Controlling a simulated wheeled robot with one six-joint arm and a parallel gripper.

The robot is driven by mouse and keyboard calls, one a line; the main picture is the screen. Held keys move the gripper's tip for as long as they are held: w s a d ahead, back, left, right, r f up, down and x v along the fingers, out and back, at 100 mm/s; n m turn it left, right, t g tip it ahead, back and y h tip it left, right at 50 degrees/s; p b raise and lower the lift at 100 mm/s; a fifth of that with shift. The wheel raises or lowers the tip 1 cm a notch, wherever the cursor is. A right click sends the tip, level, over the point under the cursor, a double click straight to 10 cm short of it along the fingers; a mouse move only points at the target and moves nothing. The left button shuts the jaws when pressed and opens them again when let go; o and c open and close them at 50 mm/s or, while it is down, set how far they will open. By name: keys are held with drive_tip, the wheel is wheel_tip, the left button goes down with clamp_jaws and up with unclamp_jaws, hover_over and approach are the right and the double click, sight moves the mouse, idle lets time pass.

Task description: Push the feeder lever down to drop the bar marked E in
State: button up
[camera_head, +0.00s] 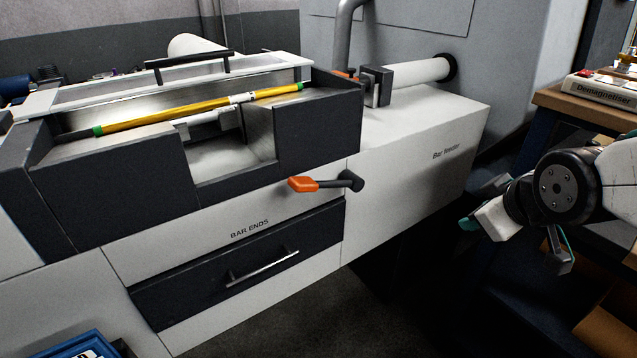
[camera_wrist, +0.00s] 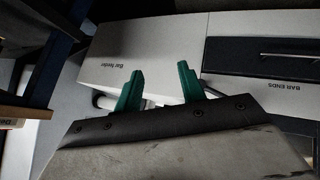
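The feeder lever (camera_head: 302,184) has an orange handle on a dark arm and juts out to the left, roughly level, from the feeder's front. A yellow bar (camera_head: 190,111) with green ends and a pale marked band lies tilted across the feeder's open trough. I cannot read the marking as E. My gripper (camera_head: 515,243) is right of the lever, well apart from it and beyond the feeder's right side. In the wrist view my gripper (camera_wrist: 158,88) shows two green fingers spread apart with nothing between them.
The bar feeder (camera_head: 420,150) has a raised clear-topped lid with a black handle (camera_head: 190,62). Below the lever is the closed BAR ENDS drawer (camera_head: 235,270). A wooden bench (camera_head: 590,108) with a Demagnetiser box (camera_head: 605,90) stands at the right. The floor before the drawer is clear.

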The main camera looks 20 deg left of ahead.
drive_tip(key=w+a+f+n+t+y, duration=0.25)
drive_tip(key=w+a+n, duration=0.25)
drive_tip(key=a, duration=0.5)
drive_tip(key=n+t+y, duration=0.1)
drive_tip(key=n+y, duration=0.8)
approach(310, 190)
drive_tip(key=x, duration=0.4)
drive_tip(key=shift+w+a+f, duration=0.1)
drive_tip(key=shift+w+a, duration=0.05)
drive_tip(key=shift+w, duration=0.05)
drive_tip(key=shift+a, duration=0.3)
drive_tip(key=x, duration=0.7)
drive_tip(key=shift+w, duration=0.2)
clamp_jaws()
